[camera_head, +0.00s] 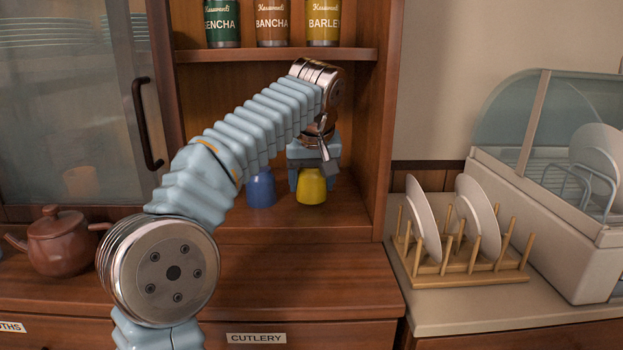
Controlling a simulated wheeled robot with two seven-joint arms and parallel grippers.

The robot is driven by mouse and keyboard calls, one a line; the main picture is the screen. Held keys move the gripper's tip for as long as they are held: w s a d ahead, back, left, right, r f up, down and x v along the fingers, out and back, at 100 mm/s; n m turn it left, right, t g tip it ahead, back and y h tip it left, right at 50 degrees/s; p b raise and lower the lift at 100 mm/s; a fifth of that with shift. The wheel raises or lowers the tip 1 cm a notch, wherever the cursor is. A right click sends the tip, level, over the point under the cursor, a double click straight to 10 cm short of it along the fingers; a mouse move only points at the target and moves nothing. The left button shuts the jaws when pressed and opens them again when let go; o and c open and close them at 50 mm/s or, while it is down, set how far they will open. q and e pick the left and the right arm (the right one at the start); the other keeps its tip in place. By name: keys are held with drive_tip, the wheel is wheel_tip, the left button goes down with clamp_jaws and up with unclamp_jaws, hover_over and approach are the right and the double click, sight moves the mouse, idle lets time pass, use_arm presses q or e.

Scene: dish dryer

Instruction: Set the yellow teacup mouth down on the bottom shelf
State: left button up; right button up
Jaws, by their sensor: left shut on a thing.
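The yellow teacup (311,187) is at the bottom shelf (290,219) of the open cabinet, upside down with its narrower base up. My left gripper (315,172) reaches in from above and is shut on the yellow teacup. The cup's lower rim is at or just over the shelf; I cannot tell whether it touches. A blue cup (261,188) stands just left of it, also mouth down. My left arm crosses in front of the cabinet and hides part of the shelf's back. My right gripper is not in view.
Tins (271,24) stand on the shelf above. A brown teapot (58,240) sits at the left on the counter. A wooden rack (469,269) with two plates and a dish dryer (540,215) stand at the right. The cabinet's right wall (384,130) is close beside the gripper.

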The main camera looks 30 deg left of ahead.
use_arm(q)
drive_tip(key=shift+f, duration=0.35)
drive_tip(key=o, duration=1.2)
drive_tip(key=shift+r, duration=0.1)
drive_tip(key=p+v, duration=0.3)
drive_tip(key=v, duration=1)
drive_tip(key=shift+s+d+r, duration=0.1)
drive_tip(key=shift+r, duration=0.2)
